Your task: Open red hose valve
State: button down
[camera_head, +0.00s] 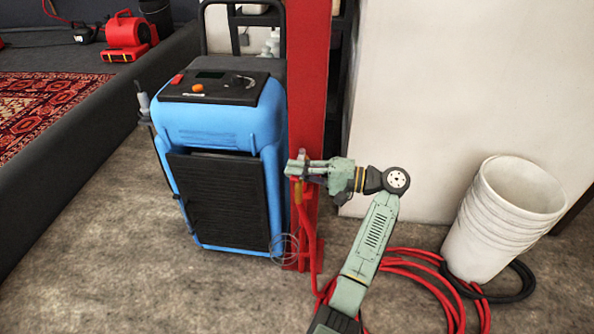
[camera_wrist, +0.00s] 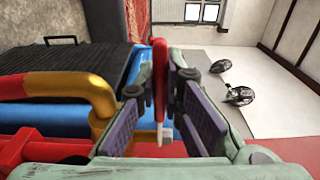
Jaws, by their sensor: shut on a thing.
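In the wrist view the red valve handle (camera_wrist: 160,72) is a thin lever between my two purple-padded fingers. My gripper (camera_wrist: 165,100) is shut on this handle. The brass valve body (camera_wrist: 88,88) bends to the left of the fingers and joins a red hose part. In the head view my gripper (camera_head: 300,168) is at the red post (camera_head: 309,80), just above the red hose (camera_head: 306,225) that hangs down. The handle is mostly hidden by the fingers there, so its turn is hard to tell.
A blue machine (camera_head: 220,125) with a black front stands close left of the post. Stacked white buckets (camera_head: 500,220) and coiled red hose (camera_head: 420,275) lie to the right. A raised dark edge (camera_head: 80,150) with a patterned rug (camera_head: 40,105) is at the left.

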jog(key=c, duration=1.7)
grip_release()
jog(key=v, duration=1.2)
